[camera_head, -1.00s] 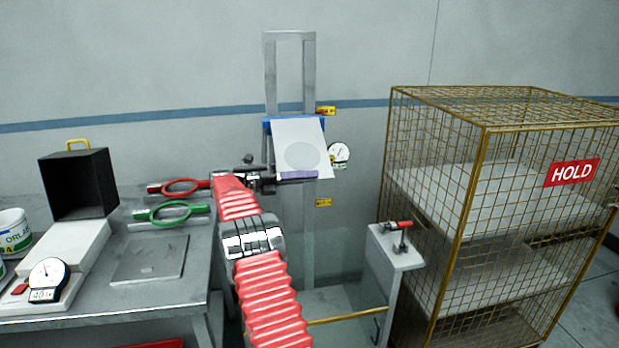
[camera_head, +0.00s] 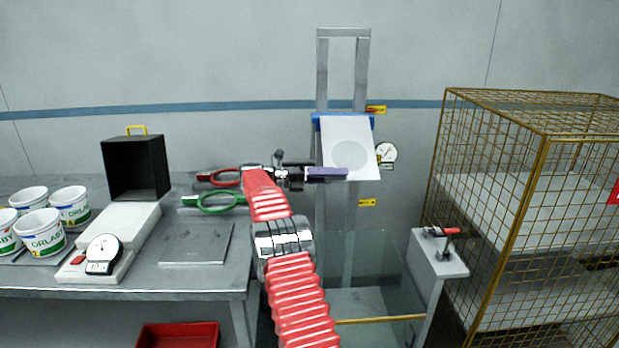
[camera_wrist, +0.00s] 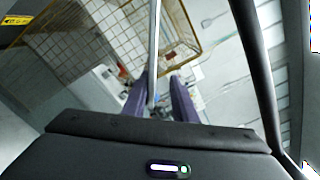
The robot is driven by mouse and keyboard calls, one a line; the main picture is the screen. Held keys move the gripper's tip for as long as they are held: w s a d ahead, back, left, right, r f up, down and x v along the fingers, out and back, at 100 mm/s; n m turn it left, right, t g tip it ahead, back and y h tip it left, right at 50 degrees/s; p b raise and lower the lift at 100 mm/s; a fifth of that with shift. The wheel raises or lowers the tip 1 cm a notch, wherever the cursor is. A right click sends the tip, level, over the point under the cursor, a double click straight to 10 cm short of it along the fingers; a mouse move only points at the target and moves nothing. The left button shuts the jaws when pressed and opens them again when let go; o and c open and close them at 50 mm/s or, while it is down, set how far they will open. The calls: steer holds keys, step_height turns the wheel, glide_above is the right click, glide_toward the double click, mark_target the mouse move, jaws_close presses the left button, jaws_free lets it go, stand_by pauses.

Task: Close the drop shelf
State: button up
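A white panel (camera_head: 350,135) with a grey disc hangs, slightly tilted, from a blue bar (camera_head: 318,122) on a tall grey metal frame (camera_head: 322,70). I cannot tell for certain which part is the drop shelf. My gripper (camera_head: 345,174) has purple fingers and is in front of the panel's lower edge in the head view; contact cannot be told. In the wrist view my gripper (camera_wrist: 160,80) has its fingers apart, with a thin grey upright bar (camera_wrist: 156,40) showing between them. It does not look clamped on it.
A round dial gauge (camera_head: 386,154) is right of the panel. A stand with a red-handled clamp (camera_head: 440,262) and a brass wire cage (camera_head: 540,200) are at right.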

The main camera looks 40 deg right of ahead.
steer(key=v, duration=0.9)
steer(key=shift+f, duration=0.1)
stand_by(0.4)
